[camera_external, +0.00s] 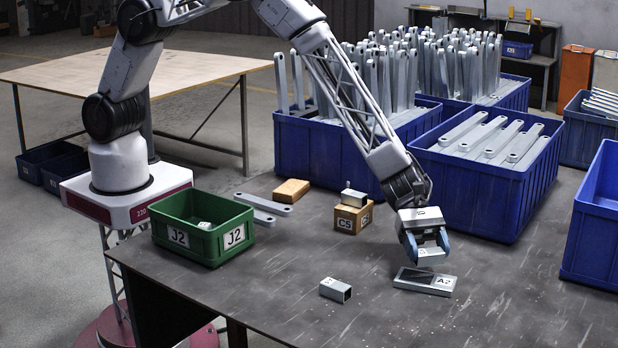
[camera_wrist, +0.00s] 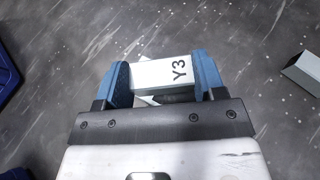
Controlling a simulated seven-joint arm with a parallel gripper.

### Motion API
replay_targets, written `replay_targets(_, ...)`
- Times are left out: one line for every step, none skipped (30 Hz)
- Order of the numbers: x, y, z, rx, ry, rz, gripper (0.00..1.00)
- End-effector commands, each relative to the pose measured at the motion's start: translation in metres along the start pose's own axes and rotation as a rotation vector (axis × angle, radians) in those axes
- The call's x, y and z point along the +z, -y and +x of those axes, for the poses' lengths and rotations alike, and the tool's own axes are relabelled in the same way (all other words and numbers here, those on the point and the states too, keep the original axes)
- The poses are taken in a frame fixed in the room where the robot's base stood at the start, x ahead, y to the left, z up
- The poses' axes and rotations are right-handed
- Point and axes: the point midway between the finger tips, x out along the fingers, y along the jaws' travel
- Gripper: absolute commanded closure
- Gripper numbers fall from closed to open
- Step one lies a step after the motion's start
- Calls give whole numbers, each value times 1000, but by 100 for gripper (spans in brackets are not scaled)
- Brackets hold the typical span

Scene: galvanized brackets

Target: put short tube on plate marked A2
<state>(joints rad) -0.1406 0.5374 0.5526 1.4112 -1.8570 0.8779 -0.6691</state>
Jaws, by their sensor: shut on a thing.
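My gripper (camera_external: 428,246) is shut on a short metal tube (camera_external: 431,256) and holds it above the table. In the wrist view the tube (camera_wrist: 158,76) lies across between the blue fingers and bears the mark Y3. The plate marked A2 (camera_external: 441,283) is a flat grey piece lying on the table just below my gripper. A gap shows between the held tube and the plate. In the wrist view the plate is mostly hidden behind the tube and gripper; a pale edge shows beside the tube.
Another square tube (camera_external: 335,290) lies on the table left of the plate. A small metal piece (camera_external: 353,197) sits on the block marked C5 (camera_external: 352,219). A green bin J2 (camera_external: 203,228) stands at left. Blue crates (camera_external: 470,190) stand behind. The front right table is clear.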

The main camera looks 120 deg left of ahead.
Motion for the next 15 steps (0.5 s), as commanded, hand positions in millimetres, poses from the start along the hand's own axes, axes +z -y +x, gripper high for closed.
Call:
replay_targets(-3, 0, 1, 0, -1, -1, 61)
replay_targets(-5, 0, 2, -1, -1, -1, 61)
replay_targets(-8, 0, 3, -1, -1, -1, 61)
replay_targets(-10, 0, 4, -1, -1, 0, 61)
replay_targets(-13, 0, 5, -1, -1, 0, 61)
replay_targets(-18, 0, 7, -1, -1, -1, 61)
replay_targets(-21, 0, 8, -1, -1, -1, 61)
replay_targets(-24, 0, 10, -1, -1, -2, 61)
replay_targets(-27, 0, 11, -1, -1, -2, 61)
replay_targets(-29, 0, 12, -1, 0, -2, 61)
replay_targets(-30, 0, 12, -1, 0, -1, 61)
replay_targets(-31, 0, 13, 0, 0, 0, 61)
replay_targets(-31, 0, 13, 0, 1, 0, 61)
replay_targets(-32, 0, 13, 0, 1, 0, 61)
replay_targets(-32, 0, 13, 0, 1, 0, 61)
